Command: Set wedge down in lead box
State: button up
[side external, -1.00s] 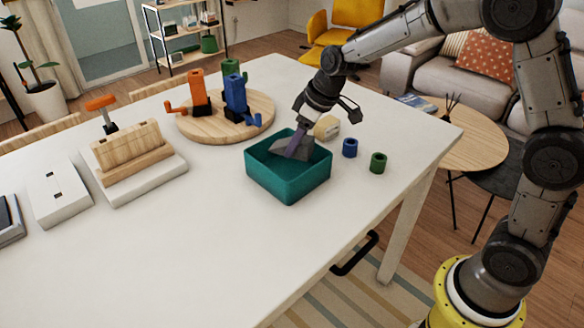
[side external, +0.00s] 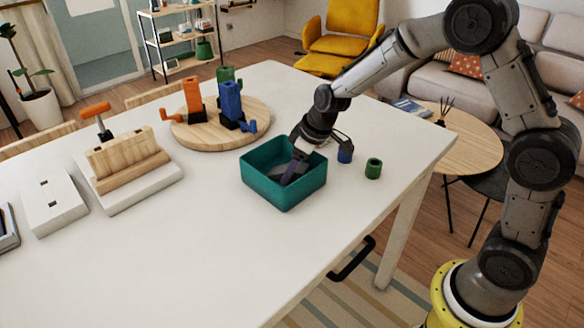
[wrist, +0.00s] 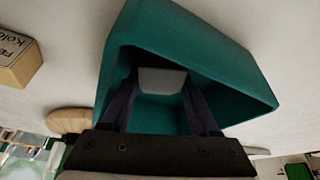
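The teal open-topped box (side external: 262,187) stands on the white table and is the only open box I see. My gripper (side external: 290,174) reaches down into it from above, tilted, with its fingertips below the rim. In the wrist view the grey wedge (wrist: 162,79) sits between my two dark fingertips, which meet its sides. The wedge is inside the box walls; whether it touches the floor is hidden. In the side view the wedge is mostly hidden by the fingers and box wall.
A blue ring (side external: 345,155) and a green ring (side external: 373,168) stand right of the box. A labelled wooden block (wrist: 18,60) lies close by. A round wooden board (side external: 190,138) with coloured clamp-like pieces stands behind. The front table is clear.

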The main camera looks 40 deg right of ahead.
jog(key=shift+r, duration=0.1)
jog(key=shift+r, duration=0.25)
jog(key=v, duration=1.2)
jog(key=s+d+r+m+t+h, duration=0.1)
jog(key=s+r+m, duration=0.2)
jog(key=s, duration=2.3)
jog(key=shift+d+r+m+h, duration=0.15)
jog(key=shift+d+m+h, duration=0.2)
jog(key=shift+m, duration=0.35)
